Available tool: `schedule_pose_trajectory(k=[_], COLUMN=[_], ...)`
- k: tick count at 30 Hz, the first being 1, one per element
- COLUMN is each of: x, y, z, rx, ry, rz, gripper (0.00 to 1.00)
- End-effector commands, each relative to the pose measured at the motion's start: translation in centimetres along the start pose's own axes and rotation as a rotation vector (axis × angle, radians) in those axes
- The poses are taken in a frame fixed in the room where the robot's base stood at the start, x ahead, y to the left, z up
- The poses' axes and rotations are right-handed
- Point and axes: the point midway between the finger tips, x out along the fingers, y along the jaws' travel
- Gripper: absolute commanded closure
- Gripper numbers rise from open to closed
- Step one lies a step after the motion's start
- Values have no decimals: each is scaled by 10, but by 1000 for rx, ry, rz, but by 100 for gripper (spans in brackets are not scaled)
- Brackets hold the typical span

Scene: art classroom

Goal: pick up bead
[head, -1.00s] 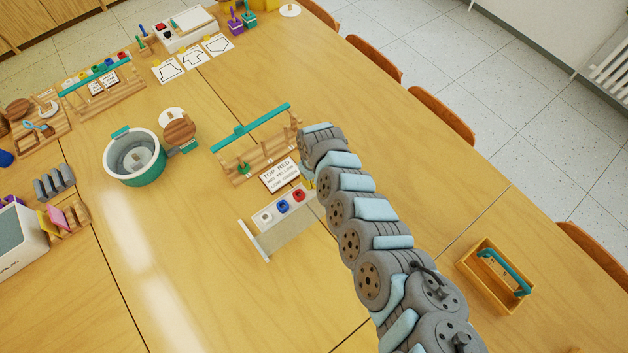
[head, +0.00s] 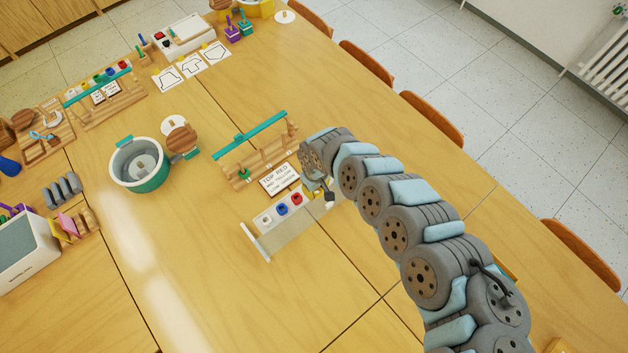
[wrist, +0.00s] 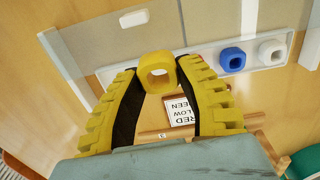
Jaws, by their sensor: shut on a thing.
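A yellow ring-shaped bead (wrist: 158,72) is between the fingertips of my gripper (wrist: 156,80) in the wrist view. The yellow fingers with black pads are closed on it. In the head view my gripper is mostly hidden by my arm, at the right end of the bead tray (head: 285,238). A white bead (head: 265,219), a blue bead (head: 282,209) and a red bead (head: 297,199) sit in a row on the tray.
A card (head: 280,179) reading top red, mid yellow, low green lies between the tray and a wooden rack (head: 262,158) with a teal bar and a green bead. A teal-and-white pot (head: 139,165) stands to the left. The table's near middle is clear.

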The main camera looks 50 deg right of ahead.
Motion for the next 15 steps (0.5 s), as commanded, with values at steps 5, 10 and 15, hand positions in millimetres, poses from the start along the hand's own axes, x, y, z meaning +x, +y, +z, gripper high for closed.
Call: schedule_pose_trajectory(k=[5,10,15], x=[-12,-18,-24], y=[-3,-10,-17], z=[17,30,46], rx=[2,-3,-2], ry=[-6,-7,-9], rz=[4,2,0], gripper=[79,79,79])
